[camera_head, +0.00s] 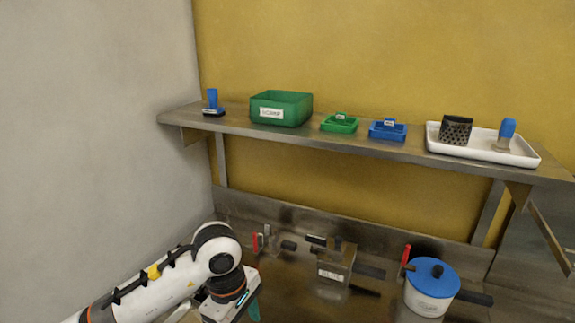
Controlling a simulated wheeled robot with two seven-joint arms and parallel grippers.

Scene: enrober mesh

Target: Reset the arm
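My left arm comes in from the lower left, white with black joints. Its gripper (233,300) is at the bottom edge of the head view, above the near left part of the steel counter (300,300). The fingers are mostly cut off or hidden, so I cannot tell whether it is open or shut. A small teal piece (254,310) shows beside it; I cannot tell whether it is held. My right gripper is not in view.
A steel wall shelf (230,124) holds a green bin (296,104), small green (340,124) and blue (388,131) trays, a blue-handled tool (212,101) and a white tray (432,141). A metal box (334,264) and blue-lidded pot (432,287) stand on the counter.

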